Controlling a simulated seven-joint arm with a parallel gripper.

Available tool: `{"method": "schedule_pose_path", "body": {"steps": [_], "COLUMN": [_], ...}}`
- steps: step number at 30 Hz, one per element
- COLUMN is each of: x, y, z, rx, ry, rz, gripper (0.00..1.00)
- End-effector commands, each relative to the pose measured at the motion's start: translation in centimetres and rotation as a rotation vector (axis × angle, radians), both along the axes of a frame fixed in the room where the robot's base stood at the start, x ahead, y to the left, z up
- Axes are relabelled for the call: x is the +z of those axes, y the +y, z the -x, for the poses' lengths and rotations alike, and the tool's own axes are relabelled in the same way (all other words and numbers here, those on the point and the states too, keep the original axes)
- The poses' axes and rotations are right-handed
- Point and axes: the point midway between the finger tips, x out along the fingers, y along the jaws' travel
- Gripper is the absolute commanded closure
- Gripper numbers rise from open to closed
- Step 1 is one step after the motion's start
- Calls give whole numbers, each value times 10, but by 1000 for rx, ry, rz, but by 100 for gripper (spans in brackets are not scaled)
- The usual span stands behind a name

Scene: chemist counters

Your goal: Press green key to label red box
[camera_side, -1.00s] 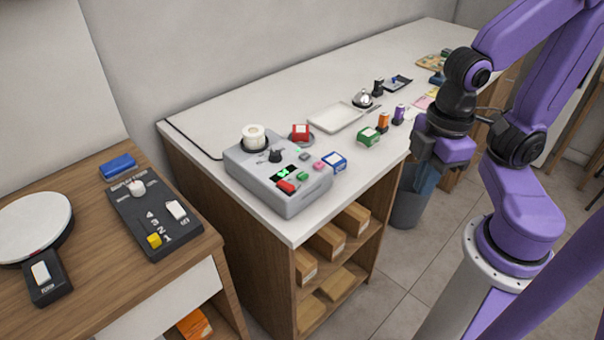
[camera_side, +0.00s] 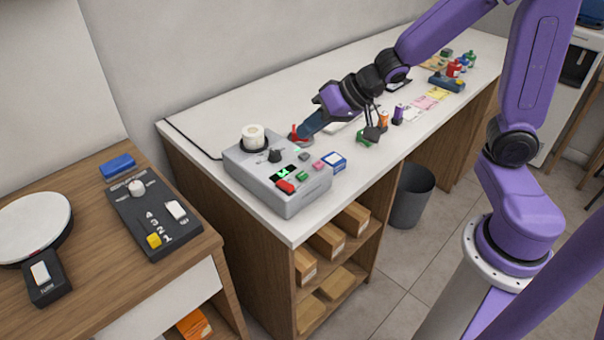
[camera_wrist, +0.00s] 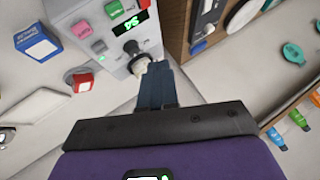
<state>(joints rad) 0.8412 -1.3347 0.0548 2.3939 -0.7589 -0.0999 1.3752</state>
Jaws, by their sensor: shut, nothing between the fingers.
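The grey label machine (camera_side: 290,205) sits at the counter's near left end. Its green key (camera_side: 302,176) is on the top face, beside the red key (camera_side: 285,187) and a pink key (camera_side: 318,166). The green key also shows at the top edge of the wrist view (camera_wrist: 114,9). The red box (camera_side: 296,133) is on a round grey pad behind the machine, partly hidden by my fingers; it is clear in the wrist view (camera_wrist: 82,82). My gripper (camera_side: 305,130) is shut and empty, pointing down-left near the red box. In the wrist view its tips (camera_wrist: 155,68) overlap the white roll.
The blue box (camera_side: 333,162) stands right of the machine, and the green box (camera_side: 364,138) is partly hidden by my arm. A white tray (camera_wrist: 40,118) lies near the boxes. The machine carries a white roll (camera_side: 253,137), a black knob (camera_side: 274,156) and a lit green display (camera_side: 283,172).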

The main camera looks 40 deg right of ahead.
Motion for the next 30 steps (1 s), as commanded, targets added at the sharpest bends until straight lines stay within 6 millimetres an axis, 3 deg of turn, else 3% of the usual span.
{"method": "schedule_pose_path", "body": {"steps": [6, 19, 30], "x": [0, -1, -20], "y": [0, 0, 0], "z": [-9, -9, -8], "rx": [-36, -37, -38], "ry": [12, 15, 16], "rz": [-72, -75, -73], "gripper": [100, 100, 100]}}
